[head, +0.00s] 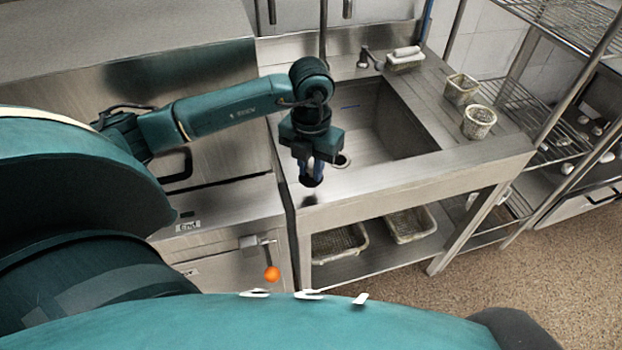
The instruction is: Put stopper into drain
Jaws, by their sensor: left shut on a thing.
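My left gripper (312,172) points down over the front left part of the sink (392,118). Its blue fingers are shut on a small dark object, which looks like the stopper (312,181); its shape is hard to make out. The stopper hangs above the sink's front rim, and a dark shadow lies on the rim below it. The drain (343,161) is a round fitting in the sink floor, just right of and behind the gripper, partly hidden by it. The stopper is apart from the drain. My right gripper is out of view.
Two perforated baskets (479,121) (462,88) stand on the counter right of the sink. More baskets (340,242) sit on the shelf below. A tap fitting (365,58) is at the back. Wire racks (560,150) stand at right. A cabinet with an orange knob (272,274) is at front left.

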